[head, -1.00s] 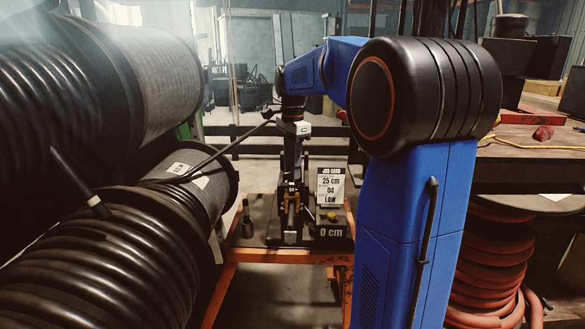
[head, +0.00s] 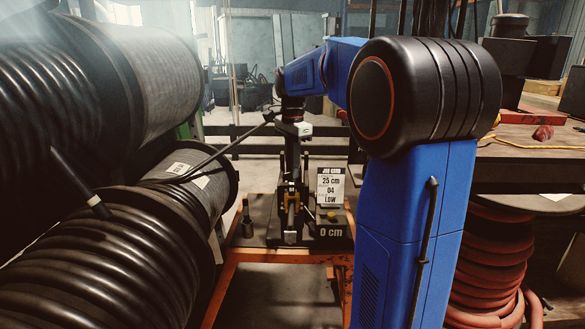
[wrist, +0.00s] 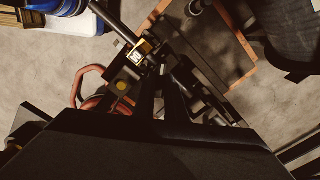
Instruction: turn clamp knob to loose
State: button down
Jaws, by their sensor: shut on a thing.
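The hose crimper stands on an orange-framed bench (head: 270,256), with a brass-coloured part (head: 291,200) at its middle. It also shows in the wrist view as a yellow and dark part (wrist: 143,47). My gripper (head: 291,182) points straight down onto the crimper from above. In the wrist view its dark fingers (wrist: 168,82) reach into the machine and are close together. They are shut on the clamp knob, which is mostly hidden between them. The knob's marking cannot be read.
A job card (head: 331,187) reads 25 cm, 04, LOW. A display (head: 331,232) reads 0 cm, with a yellow button (head: 332,216) above it. Large hose reels (head: 110,250) crowd the left, and a black hose (head: 225,150) runs from one towards my wrist. Red hose coils (head: 490,260) stand right.

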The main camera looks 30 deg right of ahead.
jog(key=n, duration=0.7)
jog(key=shift+n, duration=0.4)
jog(key=n, duration=1.4)
jog(key=shift+n, duration=0.3)
jog(key=n, duration=0.6)
jog(key=shift+r, duration=0.1)
jog(key=shift+n, duration=0.4)
jog(key=c, duration=1.8)
grip_release()
